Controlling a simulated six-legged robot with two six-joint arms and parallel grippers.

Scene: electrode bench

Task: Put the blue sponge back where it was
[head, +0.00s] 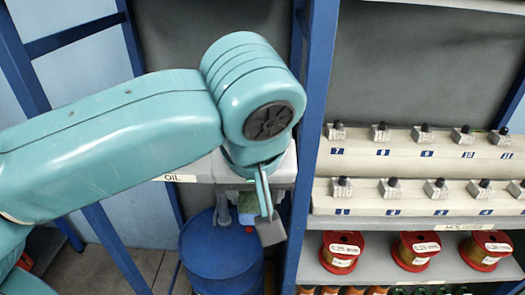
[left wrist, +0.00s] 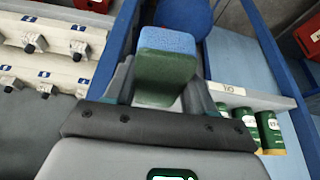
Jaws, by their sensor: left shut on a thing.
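The sponge (left wrist: 166,62) is blue on its top face and green below. It sits between the two fingers of my left gripper (left wrist: 163,90) in the left wrist view, clear of any surface that I can make out. In the head view, my left gripper (head: 246,222) points down in front of the shelf bay left of the blue upright, above a blue drum. My right gripper is in neither view.
A blue drum (head: 222,262) stands below my left gripper. A blue upright (head: 311,130) is close to its right. Right of that are pale numbered racks (head: 400,206) and red spools (head: 340,252). A shelf edge labelled OIL (head: 180,178) lies behind my arm. Green cans (left wrist: 270,131) show in the wrist view.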

